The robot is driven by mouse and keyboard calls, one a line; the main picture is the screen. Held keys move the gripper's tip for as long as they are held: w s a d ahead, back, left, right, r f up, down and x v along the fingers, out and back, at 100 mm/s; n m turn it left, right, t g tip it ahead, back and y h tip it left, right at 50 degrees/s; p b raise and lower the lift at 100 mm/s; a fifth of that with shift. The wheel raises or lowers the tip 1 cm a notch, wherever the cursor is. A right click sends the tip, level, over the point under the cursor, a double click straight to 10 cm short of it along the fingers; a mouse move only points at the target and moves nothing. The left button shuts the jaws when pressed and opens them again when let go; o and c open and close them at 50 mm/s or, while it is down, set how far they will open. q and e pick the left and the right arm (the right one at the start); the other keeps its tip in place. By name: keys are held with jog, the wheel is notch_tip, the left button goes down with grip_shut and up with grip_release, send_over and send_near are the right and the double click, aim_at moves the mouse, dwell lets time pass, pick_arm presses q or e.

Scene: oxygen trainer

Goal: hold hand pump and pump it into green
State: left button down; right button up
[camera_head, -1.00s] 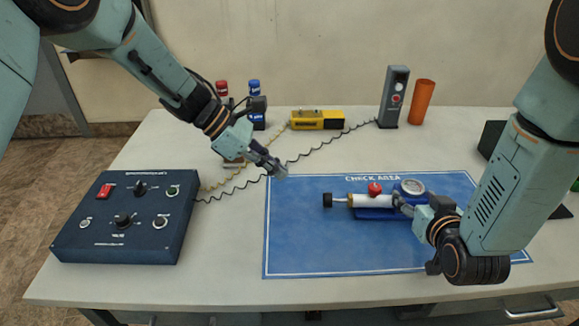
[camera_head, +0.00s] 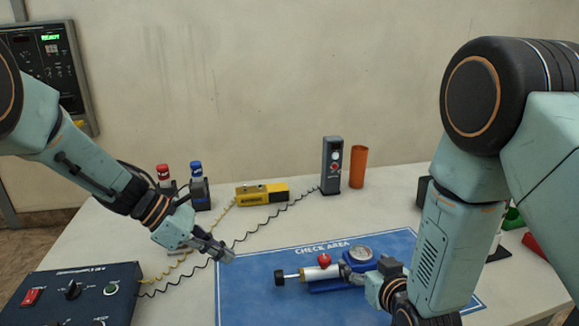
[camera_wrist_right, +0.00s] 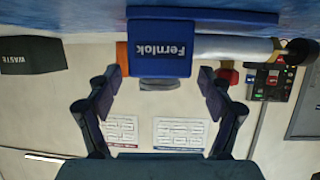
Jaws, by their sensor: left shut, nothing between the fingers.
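The hand pump (camera_head: 316,273) lies on the blue check-area mat (camera_head: 250,297), with a white barrel, red knob, black end handle on the left and a round gauge (camera_head: 358,253). Its blue base (camera_wrist_right: 160,48), marked "Fernlok", shows in the right wrist view. My right gripper (camera_head: 352,274) is at the pump's right part, below the gauge. In the wrist view its fingers (camera_wrist_right: 160,80) stand apart on either side of the base's end; I cannot tell whether they touch it. My left gripper (camera_head: 229,256) is shut and empty above the mat's left edge, apart from the pump.
A blue control box (camera_head: 85,292) is at front left. Red- and blue-capped bottles, a yellow device (camera_head: 262,194), a grey upright unit (camera_head: 331,165) and an orange cup (camera_head: 358,167) stand behind. Coiled cables run across the table. A dark waste bin (camera_wrist_right: 32,55) shows in the wrist view.

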jog(key=shift+o, duration=0.3)
jog(key=v, duration=0.7)
jog(key=shift+s, duration=0.25)
jog(key=shift+r, duration=0.15)
jog(key=x, duration=0.7)
jog(key=shift+w+f, duration=0.25)
jog(key=shift+w, duration=0.1)
jog(key=shift+s, duration=0.1)
pick_arm(q)
jog(key=shift+x, duration=0.95)
pick_arm(e)
jog(key=shift+r, duration=0.1)
